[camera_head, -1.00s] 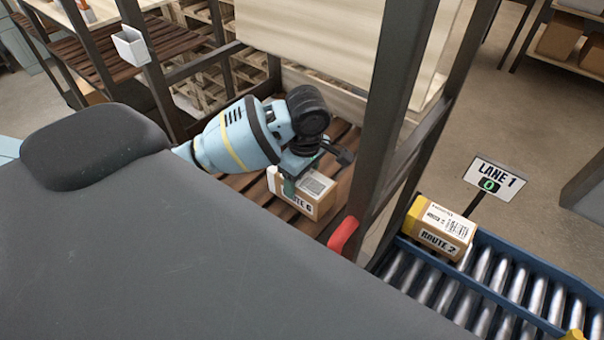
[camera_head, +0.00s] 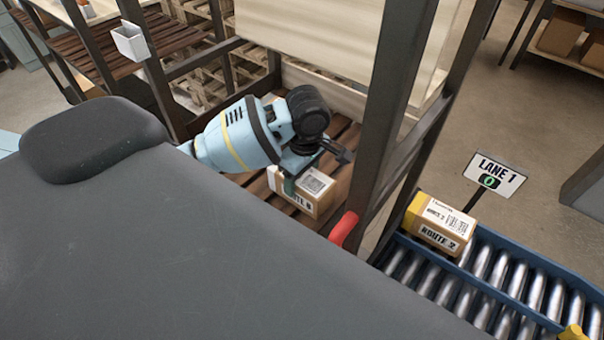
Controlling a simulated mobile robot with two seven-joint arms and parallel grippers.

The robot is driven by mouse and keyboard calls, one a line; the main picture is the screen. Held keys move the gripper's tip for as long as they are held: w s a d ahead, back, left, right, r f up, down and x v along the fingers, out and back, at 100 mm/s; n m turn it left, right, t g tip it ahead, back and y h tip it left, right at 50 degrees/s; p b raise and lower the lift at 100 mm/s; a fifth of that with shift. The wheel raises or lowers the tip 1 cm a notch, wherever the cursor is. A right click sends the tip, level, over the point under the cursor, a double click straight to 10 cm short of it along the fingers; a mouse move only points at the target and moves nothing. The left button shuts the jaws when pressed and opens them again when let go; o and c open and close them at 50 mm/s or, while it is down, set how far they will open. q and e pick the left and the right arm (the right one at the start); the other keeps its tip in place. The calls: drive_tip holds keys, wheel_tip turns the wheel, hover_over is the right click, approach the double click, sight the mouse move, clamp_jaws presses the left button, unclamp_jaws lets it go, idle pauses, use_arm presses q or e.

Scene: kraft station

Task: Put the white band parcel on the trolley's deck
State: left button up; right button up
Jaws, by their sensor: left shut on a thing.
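The white band parcel (camera_head: 318,184) is a brown box with a white band at its left end, a printed label on top and a route marking on its front. My left gripper (camera_head: 291,176) comes down on it from above and is shut on it. The parcel is over a brown slatted wooden deck (camera_head: 253,187) inside a dark metal frame. I cannot tell whether its underside touches the slats. My right gripper is not in view.
A dark upright post (camera_head: 386,120) stands just right of the parcel, with a red part (camera_head: 343,229) near its foot. A yellow-banded parcel (camera_head: 439,226) lies on the roller conveyor (camera_head: 487,277) by the Lane 1 sign (camera_head: 494,174). My large grey body covers the lower left.

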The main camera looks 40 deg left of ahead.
use_arm(q)
drive_tip(key=o, duration=1.3)
drive_tip(key=shift+d+r, duration=0.15)
drive_tip(key=shift+r, duration=1.8)
drive_tip(key=shift+d+r, duration=0.1)
drive_tip(key=shift+r, duration=1.85)
